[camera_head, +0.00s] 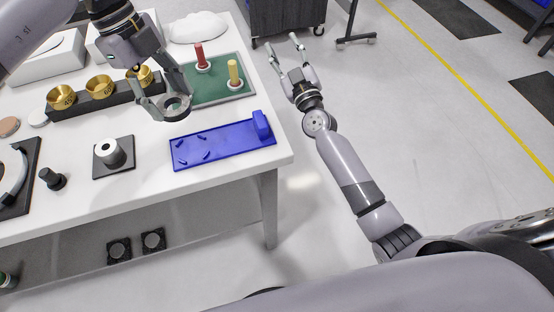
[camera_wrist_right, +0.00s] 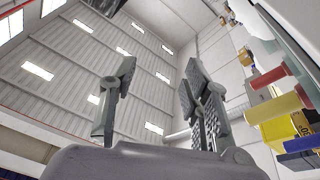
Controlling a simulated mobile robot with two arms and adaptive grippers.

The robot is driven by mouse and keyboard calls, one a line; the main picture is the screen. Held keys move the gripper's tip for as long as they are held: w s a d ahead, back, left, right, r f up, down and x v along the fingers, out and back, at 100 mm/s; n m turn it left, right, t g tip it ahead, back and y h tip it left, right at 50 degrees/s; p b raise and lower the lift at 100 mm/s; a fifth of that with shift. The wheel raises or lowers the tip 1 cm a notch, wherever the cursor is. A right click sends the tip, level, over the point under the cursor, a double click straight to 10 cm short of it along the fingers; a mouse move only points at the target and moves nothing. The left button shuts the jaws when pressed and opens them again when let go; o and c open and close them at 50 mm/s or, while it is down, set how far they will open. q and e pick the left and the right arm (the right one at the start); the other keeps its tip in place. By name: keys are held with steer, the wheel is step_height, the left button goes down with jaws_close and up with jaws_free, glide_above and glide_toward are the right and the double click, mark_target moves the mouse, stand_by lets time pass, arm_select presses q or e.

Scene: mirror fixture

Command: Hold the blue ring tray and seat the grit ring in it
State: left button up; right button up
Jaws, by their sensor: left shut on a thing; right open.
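The blue ring tray (camera_head: 222,146) lies flat on the white table near its front right corner, with small pegs on its left part and a raised block at its right end. My left gripper (camera_head: 167,103) is shut on a dark grey ring, which I take as the grit ring (camera_head: 177,113). The ring is held above the table, behind and left of the tray, apart from it. My right gripper (camera_head: 284,49) is open and empty, out beyond the table's right edge.
A green board (camera_head: 218,90) with a red peg (camera_head: 200,57) and a yellow peg (camera_head: 234,73) lies behind the tray. A dark block with brass cups (camera_head: 99,86) stands to the left. The floor (camera_head: 400,110) right of the table is open.

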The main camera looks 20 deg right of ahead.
step_height(320, 180, up, 3)
steer(key=s, duration=0.2)
steer(key=m+t, duration=0.1)
steer(key=m, duration=0.1)
glide_above(256, 111)
steer(key=d, duration=0.4)
steer(key=s+a+f+m+g+h, duration=0.1)
steer(key=s+a+f+m+g, duration=0.1)
steer(key=s+f, duration=0.35)
steer(key=s+a+f+m+g, duration=0.1)
steer(key=s+f+m+g, duration=0.15)
steer(key=s, duration=0.65)
steer(key=shift+n+t, duration=0.25)
steer(key=shift+n, duration=0.2)
steer(key=w, duration=0.8)
steer(key=w+f, duration=0.1)
steer(key=w, duration=0.3)
steer(key=shift+w+a, duration=0.1)
steer(key=shift+a, duration=0.25)
steer(key=shift+c, duration=0.3)
jaws_close()
